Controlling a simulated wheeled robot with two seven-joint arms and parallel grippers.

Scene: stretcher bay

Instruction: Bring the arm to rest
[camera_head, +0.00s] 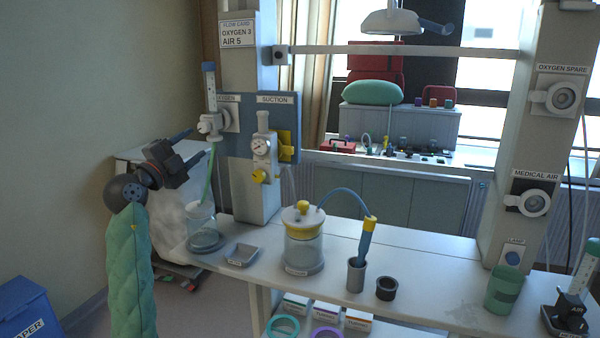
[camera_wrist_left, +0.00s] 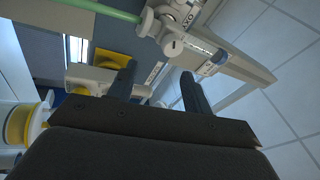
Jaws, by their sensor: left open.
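My left gripper (camera_head: 201,142) is raised at the left of the head view, at the end of my arm with its green padded sleeve. Its two dark fingers stand apart with nothing between them. It is to the left of the oxygen flowmeter (camera_head: 211,122) and above the shelf (camera_head: 340,300). In the left wrist view the open fingers (camera_wrist_left: 158,70) point up toward the white oxygen fitting (camera_wrist_left: 172,38) and the green tube (camera_wrist_left: 100,10). I cannot tell the exact gap to them. My right gripper is not in view.
A humidifier bottle (camera_head: 203,230), a small grey tray (camera_head: 242,255) and a suction jar (camera_head: 303,245) stand on the shelf. A white bag (camera_head: 172,195) hangs behind my left arm. A blue paper bin (camera_head: 28,312) is at the lower left. The wall above it is clear.

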